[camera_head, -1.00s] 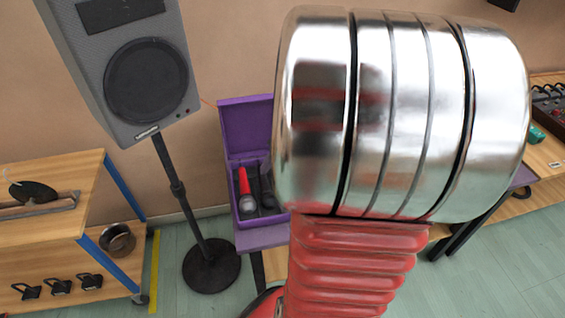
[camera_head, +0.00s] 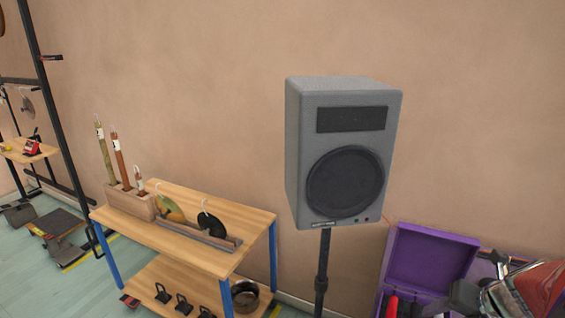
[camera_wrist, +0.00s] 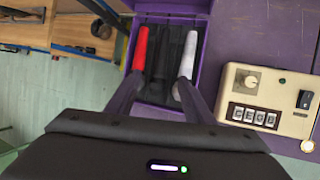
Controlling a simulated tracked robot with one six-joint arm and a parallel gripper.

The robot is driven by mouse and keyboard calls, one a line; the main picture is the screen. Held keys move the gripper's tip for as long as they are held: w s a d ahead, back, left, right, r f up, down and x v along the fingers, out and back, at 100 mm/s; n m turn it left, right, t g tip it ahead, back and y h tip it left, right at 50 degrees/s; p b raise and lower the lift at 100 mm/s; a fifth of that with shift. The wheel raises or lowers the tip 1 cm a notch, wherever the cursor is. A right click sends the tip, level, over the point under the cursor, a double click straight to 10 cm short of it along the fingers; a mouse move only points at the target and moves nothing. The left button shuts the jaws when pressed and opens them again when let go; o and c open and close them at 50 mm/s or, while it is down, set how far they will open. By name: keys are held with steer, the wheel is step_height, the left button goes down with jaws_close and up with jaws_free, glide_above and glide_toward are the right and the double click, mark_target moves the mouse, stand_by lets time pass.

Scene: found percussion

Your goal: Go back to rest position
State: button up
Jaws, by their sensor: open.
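My gripper (camera_wrist: 158,82) shows in the wrist view with its two dark fingers apart and nothing held between them. It is over the open purple case (camera_wrist: 207,45). A red handle (camera_wrist: 140,50) and a pale cylindrical piece (camera_wrist: 189,55) show close to the fingertips, with dark pieces between them; contact cannot be told. In the head view the case (camera_head: 430,258) stands at the lower right, partly cut off, with my arm in front of it.
A grey speaker (camera_head: 345,150) on a stand is left of the case. A wooden shelf table (camera_head: 190,210) with percussion items stands farther left. In the wrist view, a beige box with a knob (camera_wrist: 265,98) lies right of the case.

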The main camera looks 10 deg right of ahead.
steer(key=s+a+r+m, duration=0.1)
steer(key=a+r+m, duration=0.2)
steer(key=a+m, duration=0.6)
steer(key=s+a+r+m, duration=0.1)
steer(key=a+r+m, duration=0.3)
steer(key=a+m, duration=0.5)
steer(key=s+a+r+m, duration=0.1)
steer(key=a+r+m, duration=0.2)
steer(key=a+m, duration=0.6)
steer(key=shift+s+a+r+m, duration=0.15)
steer(key=shift+s+a+m, duration=0.2)
steer(key=shift+m, duration=0.55)
